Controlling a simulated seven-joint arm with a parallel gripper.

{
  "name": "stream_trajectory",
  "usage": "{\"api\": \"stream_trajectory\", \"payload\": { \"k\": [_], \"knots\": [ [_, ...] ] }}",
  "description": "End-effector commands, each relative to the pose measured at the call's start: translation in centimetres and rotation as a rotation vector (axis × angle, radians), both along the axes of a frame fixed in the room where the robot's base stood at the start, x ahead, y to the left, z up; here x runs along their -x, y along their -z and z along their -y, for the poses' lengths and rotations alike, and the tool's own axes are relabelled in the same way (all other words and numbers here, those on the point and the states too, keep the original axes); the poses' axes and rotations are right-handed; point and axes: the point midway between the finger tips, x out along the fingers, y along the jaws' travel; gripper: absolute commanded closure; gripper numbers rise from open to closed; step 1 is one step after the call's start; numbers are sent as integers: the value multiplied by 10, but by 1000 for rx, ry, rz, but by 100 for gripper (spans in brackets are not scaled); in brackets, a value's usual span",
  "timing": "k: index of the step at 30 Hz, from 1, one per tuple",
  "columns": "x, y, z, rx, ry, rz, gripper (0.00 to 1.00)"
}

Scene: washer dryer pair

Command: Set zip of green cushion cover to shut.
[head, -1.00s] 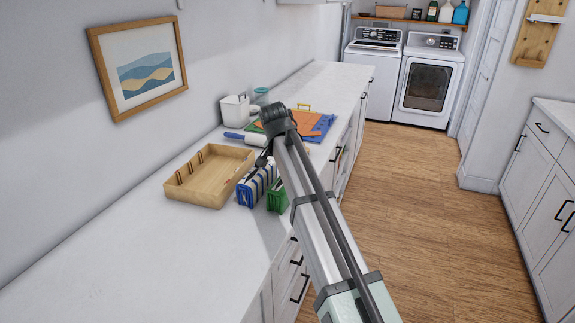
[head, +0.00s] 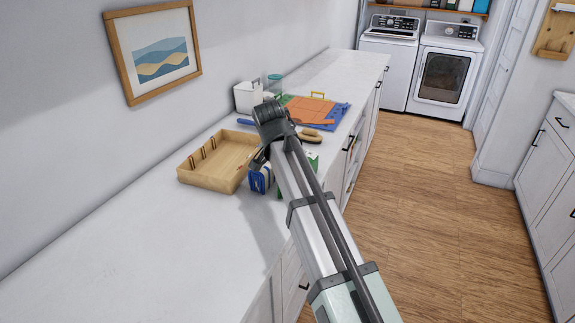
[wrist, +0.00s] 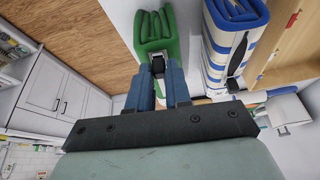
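The green cushion cover (wrist: 153,32) is a folded green bundle at the top middle of the wrist view. A small dark and pale fitting, which looks like its zip pull (wrist: 158,66), shows at its near end. My gripper (wrist: 159,72) has two blue fingers standing apart, with this fitting in the gap between their tips. I cannot tell whether they touch it. In the head view my arm hides most of the green cover.
A blue-and-white striped folded cover (wrist: 218,55) stands just right of the green one. Beyond it is a wooden tray (head: 214,177). Orange and blue flat pieces (head: 310,108) lie farther along the counter. The near counter (head: 130,250) is clear.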

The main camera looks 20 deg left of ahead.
Motion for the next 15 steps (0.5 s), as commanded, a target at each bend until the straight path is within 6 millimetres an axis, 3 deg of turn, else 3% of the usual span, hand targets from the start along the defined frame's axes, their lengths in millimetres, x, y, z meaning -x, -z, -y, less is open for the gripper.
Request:
{"api": "stream_trajectory", "payload": {
  "k": [7,15],
  "knots": [
    [-1,0,0,0,0,1,58],
    [0,-2,0,-1,0,1,58]
  ]
}}
